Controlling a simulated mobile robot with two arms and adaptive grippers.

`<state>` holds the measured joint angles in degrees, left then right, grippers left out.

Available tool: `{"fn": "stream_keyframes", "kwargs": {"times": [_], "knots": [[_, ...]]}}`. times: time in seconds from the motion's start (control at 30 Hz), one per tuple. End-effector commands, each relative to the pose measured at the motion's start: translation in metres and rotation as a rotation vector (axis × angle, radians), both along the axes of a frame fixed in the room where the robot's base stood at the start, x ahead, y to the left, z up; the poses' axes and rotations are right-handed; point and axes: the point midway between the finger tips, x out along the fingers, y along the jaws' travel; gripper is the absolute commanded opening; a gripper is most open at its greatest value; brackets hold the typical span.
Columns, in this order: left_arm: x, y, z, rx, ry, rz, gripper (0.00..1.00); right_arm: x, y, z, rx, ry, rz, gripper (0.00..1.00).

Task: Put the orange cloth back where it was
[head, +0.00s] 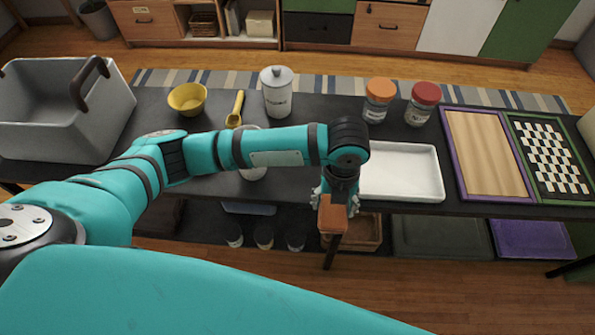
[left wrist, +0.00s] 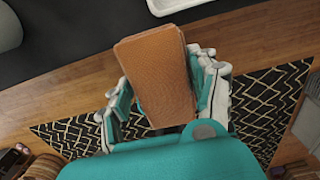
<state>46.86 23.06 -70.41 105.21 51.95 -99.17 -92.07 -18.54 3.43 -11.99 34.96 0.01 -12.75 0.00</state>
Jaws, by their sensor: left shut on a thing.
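The orange cloth (head: 333,222) is a folded, flat rectangular pad. My left gripper (head: 337,192) is shut on it and holds it by the near front edge of the dark table, in front of the white tray. In the left wrist view the cloth (left wrist: 155,70) sits between the two fingers of the gripper (left wrist: 162,85), over the wood floor close to the table edge. The lower part of the cloth between the fingers is hidden. My right gripper is not in view.
The dark table (head: 300,185) holds a white tray (head: 400,190), a grey bin (head: 60,125), a yellow bowl (head: 187,99), a white canister (head: 277,95), two jars (head: 378,102) and a checkered board (head: 548,155). A lower shelf holds several containers. Bare tabletop shows left of the tray.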

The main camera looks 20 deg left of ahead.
Motion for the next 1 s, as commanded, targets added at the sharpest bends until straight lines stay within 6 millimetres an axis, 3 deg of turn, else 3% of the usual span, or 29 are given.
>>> {"fn": "stream_keyframes", "kwargs": {"times": [0.2, 0.3, 0.47, 0.6, 0.8, 1.0], "knots": [[0.039, 0.037, -0.003, 0.003, -0.001, 0.011, 0.3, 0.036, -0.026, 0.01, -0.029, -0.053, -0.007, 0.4], [0.059, 0.055, -0.006, 0.004, -0.001, 0.01, 0.3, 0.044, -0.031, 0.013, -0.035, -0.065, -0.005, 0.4], [0.09, 0.081, -0.009, 0.003, 0.0, 0.008, 0.3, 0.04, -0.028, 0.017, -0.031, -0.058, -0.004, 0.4], [0.108, 0.096, -0.013, 0.002, 0.001, 0.005, 0.3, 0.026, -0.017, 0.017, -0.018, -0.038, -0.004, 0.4], [0.115, 0.103, -0.017, 0.002, 0.002, 0.002, 0.3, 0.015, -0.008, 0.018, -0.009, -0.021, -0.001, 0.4], [0.115, 0.103, -0.043, 0.002, 0.003, 0.003, 0.3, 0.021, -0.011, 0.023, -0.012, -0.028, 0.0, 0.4]]}}
